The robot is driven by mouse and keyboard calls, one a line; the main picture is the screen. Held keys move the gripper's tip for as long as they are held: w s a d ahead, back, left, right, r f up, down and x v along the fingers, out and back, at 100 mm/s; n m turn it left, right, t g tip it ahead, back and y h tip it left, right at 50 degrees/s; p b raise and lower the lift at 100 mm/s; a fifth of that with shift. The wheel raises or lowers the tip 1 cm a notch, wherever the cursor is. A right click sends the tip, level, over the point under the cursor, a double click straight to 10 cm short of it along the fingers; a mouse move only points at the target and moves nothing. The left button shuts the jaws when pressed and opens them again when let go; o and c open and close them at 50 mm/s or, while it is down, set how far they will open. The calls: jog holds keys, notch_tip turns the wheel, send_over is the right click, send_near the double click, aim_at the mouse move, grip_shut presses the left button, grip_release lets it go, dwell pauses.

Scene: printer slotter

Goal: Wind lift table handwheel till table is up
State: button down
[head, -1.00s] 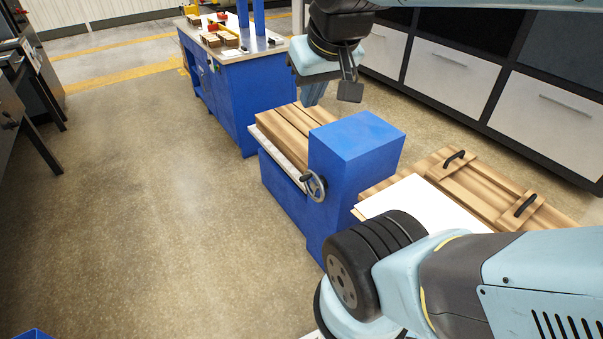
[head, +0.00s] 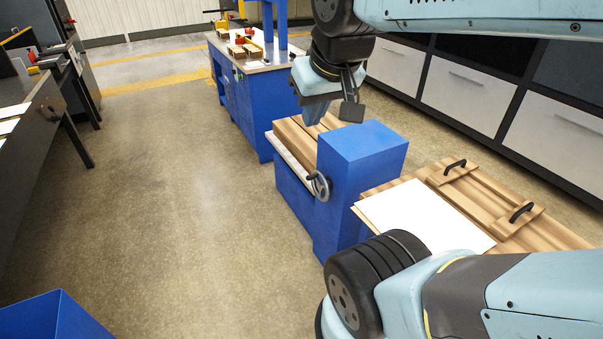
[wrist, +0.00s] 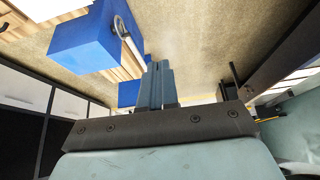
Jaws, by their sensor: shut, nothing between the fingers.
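The lift table handwheel (head: 320,186) is a small grey wheel with a dark handle knob on the left face of a blue box housing (head: 362,165). The lift table (head: 292,168) has a pale edge and wooden boards on top, beside the housing. My gripper (head: 318,112) hangs above and behind the housing, apart from the handwheel. Its fingers are shut and empty. In the wrist view the shut fingers (wrist: 157,85) point up the picture, with the handwheel (wrist: 122,27) to their upper left, on the blue housing (wrist: 88,42).
A wooden board with two black handles (head: 470,190) and a white sheet (head: 420,212) lie right of the housing. A blue workbench (head: 250,100) stands behind, and white-drawer cabinets (head: 465,90) line the right. A blue bin (head: 55,318) is front left. The floor to the left is clear.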

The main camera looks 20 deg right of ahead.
jog(key=shift+a, duration=0.15)
jog(key=w+d+f+m+h, duration=0.1)
jog(key=w+d+f+m, duration=0.2)
jog(key=w+d+f, duration=0.5)
jog(key=w+d+f+m+h, duration=0.1)
jog(key=w+d+f+m, duration=0.3)
jog(key=w+f, duration=0.5)
jog(key=m+t+y, duration=0.2)
jog(key=m+t, duration=0.2)
jog(key=m, duration=0.6)
send_near(317, 179)
notch_tip(317, 179, down, 2)
jog(key=a, duration=0.2)
jog(key=shift+w+a+f, duration=0.1)
jog(key=shift+w+f, duration=0.05)
jog(key=shift+w, duration=0.7)
jog(key=shift+w+a+f, duration=0.1)
jog(key=shift+w+f, duration=0.05)
jog(key=shift+w, duration=0.65)
jog(key=shift+m, duration=0.3)
